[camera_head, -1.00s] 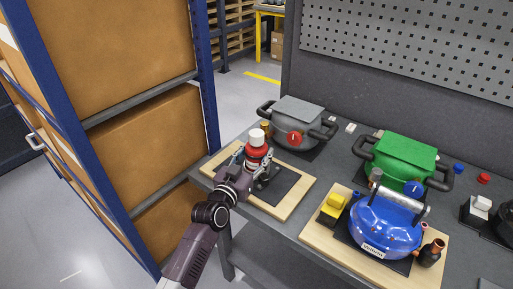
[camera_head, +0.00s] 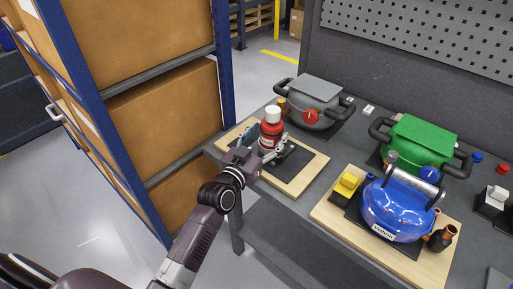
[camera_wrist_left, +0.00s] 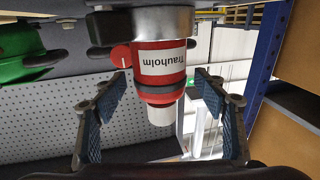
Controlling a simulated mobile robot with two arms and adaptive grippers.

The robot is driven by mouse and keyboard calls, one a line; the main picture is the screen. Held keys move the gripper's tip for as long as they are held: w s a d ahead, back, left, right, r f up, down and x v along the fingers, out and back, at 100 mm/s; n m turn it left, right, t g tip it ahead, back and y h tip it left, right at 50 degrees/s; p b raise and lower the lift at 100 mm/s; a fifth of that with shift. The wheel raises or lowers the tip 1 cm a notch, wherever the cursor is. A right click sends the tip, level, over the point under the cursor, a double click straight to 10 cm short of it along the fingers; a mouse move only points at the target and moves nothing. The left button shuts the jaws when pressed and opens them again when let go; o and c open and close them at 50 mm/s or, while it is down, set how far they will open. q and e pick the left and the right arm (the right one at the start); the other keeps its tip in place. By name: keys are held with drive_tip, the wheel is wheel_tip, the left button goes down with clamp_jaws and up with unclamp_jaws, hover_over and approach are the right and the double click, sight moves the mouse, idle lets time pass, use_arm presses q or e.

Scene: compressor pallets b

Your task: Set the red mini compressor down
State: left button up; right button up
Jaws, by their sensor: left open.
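The red mini compressor (camera_head: 271,127), with a white cap and dark base, stands upright on the black mat (camera_head: 288,168) of the far-left wooden pallet (camera_head: 310,178). In the left wrist view the red mini compressor (camera_wrist_left: 160,75) appears upside down, with a white label reading "Trauholm". My left gripper (camera_head: 261,146) is at its near side, low. Its fingers are open, one on either side of the compressor. The wrist view shows gaps between both finger pads and the red body. My right gripper is not in view.
A grey compressor (camera_head: 317,94) stands behind, and a green one (camera_head: 415,143) to the right. A blue compressor (camera_head: 398,211) with a yellow block (camera_head: 346,186) sits on another wooden pallet (camera_head: 330,214). A blue-framed shelf (camera_head: 222,70) with cardboard boxes stands left of the bench.

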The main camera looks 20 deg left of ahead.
use_arm(q)
drive_tip(key=s+a+b, duration=0.1)
drive_tip(key=s, duration=0.8)
drive_tip(key=shift+a, duration=0.15)
drive_tip(key=s+d+f+g, duration=0.1)
drive_tip(key=f, duration=0.1)
drive_tip(key=s+d+f+g, duration=0.1)
drive_tip(key=s+f, duration=0.1)
drive_tip(key=s+d+f+m+g, duration=0.1)
drive_tip(key=s+f, duration=0.1)
drive_tip(key=shift+d+f+g+h, duration=0.2)
drive_tip(key=shift+f+g+h, duration=0.2)
drive_tip(key=s+a+f+g+y, duration=0.15)
drive_tip(key=s+f+g, duration=0.4)
drive_tip(key=s, duration=0.65)
drive_tip(key=s+a+f+g+y, duration=0.15)
drive_tip(key=s+f+g, duration=0.4)
drive_tip(key=s, duration=0.65)
wheel_tip(320, 180, down, 25)
drive_tip(key=s, duration=0.2)
drive_tip(key=s+a+f+g, duration=0.2)
drive_tip(key=s+f, duration=1.5)
drive_tip(key=shift+a+f, duration=0.15)
drive_tip(key=shift+f, duration=0.25)
